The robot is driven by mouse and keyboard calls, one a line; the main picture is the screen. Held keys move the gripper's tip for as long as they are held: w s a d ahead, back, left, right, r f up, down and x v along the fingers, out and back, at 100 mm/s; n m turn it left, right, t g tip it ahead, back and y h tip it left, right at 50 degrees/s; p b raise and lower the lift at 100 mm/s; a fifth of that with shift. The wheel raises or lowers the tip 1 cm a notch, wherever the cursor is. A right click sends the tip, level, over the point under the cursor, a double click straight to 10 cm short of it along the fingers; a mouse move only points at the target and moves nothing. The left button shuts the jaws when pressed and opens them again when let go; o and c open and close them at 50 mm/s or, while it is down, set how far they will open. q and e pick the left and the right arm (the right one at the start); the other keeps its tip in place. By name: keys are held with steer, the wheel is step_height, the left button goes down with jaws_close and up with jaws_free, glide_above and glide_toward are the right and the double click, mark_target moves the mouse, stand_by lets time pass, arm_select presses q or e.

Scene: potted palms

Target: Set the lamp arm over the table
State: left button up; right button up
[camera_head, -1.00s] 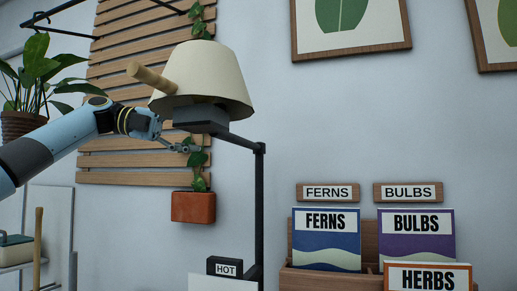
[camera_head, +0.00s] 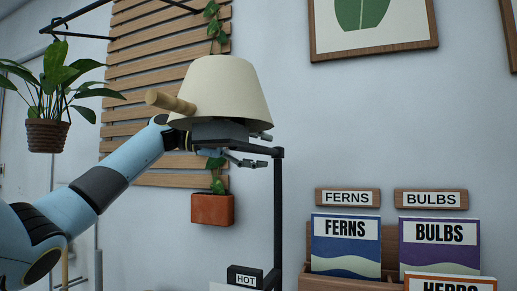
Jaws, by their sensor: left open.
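The lamp has a cream shade (camera_head: 220,92) with a wooden handle (camera_head: 170,102) sticking out to the left. Its black arm (camera_head: 252,147) runs right from under the shade to a black upright post (camera_head: 278,210). My left gripper (camera_head: 262,150) is open, under the shade and close to the lamp arm. Its fingers show just below the shade's right rim and partly overlap the arm; I cannot tell whether they touch it. The wooden handle is clear of the fingers. My right gripper is not in view. The table is not clearly seen.
A wooden rack (camera_head: 397,270) holds booklets at the lower right, with signs above it. A small HOT sign (camera_head: 245,277) is by the post's foot. A terracotta pot (camera_head: 212,209) hangs on the slatted trellis (camera_head: 125,80). A potted plant (camera_head: 48,135) hangs at the left.

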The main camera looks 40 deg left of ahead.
arm_select(q)
jaws_close()
steer(key=shift+f, duration=0.1)
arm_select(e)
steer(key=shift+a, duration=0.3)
arm_select(q)
steer(key=shift+d, duration=0.1)
